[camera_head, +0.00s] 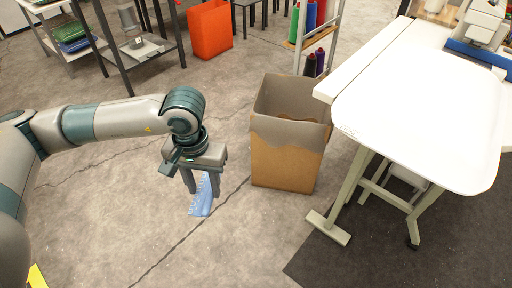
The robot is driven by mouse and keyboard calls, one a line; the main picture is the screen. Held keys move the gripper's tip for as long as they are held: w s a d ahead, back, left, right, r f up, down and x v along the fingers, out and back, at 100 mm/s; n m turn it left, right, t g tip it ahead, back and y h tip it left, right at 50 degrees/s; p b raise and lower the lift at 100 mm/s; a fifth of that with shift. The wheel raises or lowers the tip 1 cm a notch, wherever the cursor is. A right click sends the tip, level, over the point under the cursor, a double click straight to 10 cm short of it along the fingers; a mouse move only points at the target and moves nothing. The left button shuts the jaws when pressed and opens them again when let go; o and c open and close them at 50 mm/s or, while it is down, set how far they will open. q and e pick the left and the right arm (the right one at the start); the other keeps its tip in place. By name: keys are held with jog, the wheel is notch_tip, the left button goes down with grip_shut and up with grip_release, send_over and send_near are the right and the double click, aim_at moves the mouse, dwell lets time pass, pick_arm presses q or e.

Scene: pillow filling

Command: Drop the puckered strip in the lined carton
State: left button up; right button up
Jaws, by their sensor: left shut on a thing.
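My left gripper (201,187) is in the middle left of the view, pointing down and shut on a light blue puckered strip (202,199). The strip hangs below the fingers, narrow at the top and wider below, above the concrete floor. The lined carton (286,166) is a brown cardboard box with a grey-brown liner folded over its rim. It stands upright on the floor to the right of the gripper, with a gap between them. Its top is open, and its bottom inside is hidden. My right gripper is out of view.
A white-topped table (420,115) stands close to the carton's right, its legs on the floor. Behind the carton is a rack with thread cones (310,65). An orange bin (210,30) and metal shelving stand at the back. Floor between gripper and carton is clear.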

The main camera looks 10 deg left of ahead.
pick_arm(q)
jog(key=s+f, duration=0.3)
jog(key=f, duration=0.7)
jog(key=shift+s+f, duration=0.25)
jog(key=shift+f, duration=0.1)
